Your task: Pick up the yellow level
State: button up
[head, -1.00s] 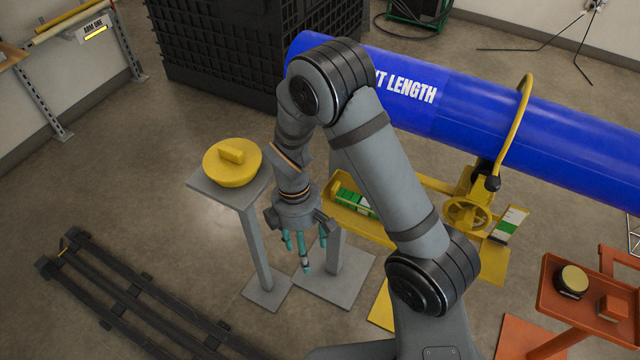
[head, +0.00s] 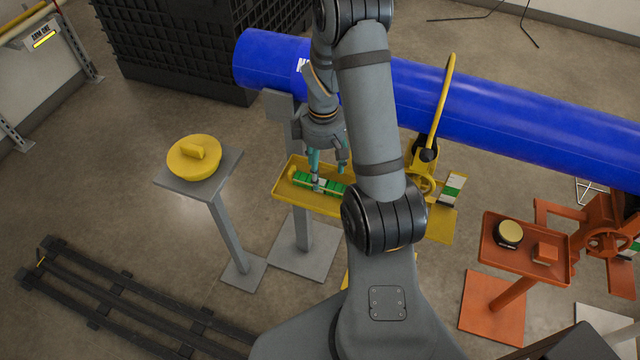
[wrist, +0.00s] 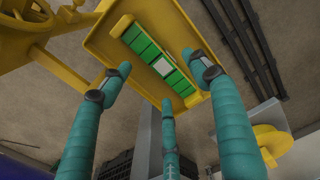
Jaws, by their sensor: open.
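A long bar with green segments, a white middle and yellow edging, which looks like the yellow level (head: 334,187), lies in a shallow yellow tray (head: 284,190). In the wrist view the level (wrist: 148,52) runs diagonally across the tray (wrist: 95,42). My gripper (head: 328,172) is over the tray with its teal fingers pointing down and partly covers the level. In the wrist view my gripper (wrist: 160,78) has its fingers spread and empty, with the level between and beyond the tips. I cannot tell whether any fingertip touches it.
A blue pipe (head: 490,110) runs behind the tray. A yellow handwheel (head: 424,186) and a green-and-white panel (head: 452,188) stand to its right. A round yellow piece (head: 194,158) sits on a grey stand at left. An orange tray (head: 512,262) stands at right.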

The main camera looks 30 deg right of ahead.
aim_at(322, 180)
jog(key=f, duration=0.3)
jog(key=f+p, duration=0.1)
jog(key=f, duration=0.1)
jog(key=shift+w+d, duration=0.1)
jog(key=shift+w, duration=0.2)
jog(key=c, duration=1.4)
jog(key=shift+r, duration=0.15)
jog(key=shift+c, duration=0.2)
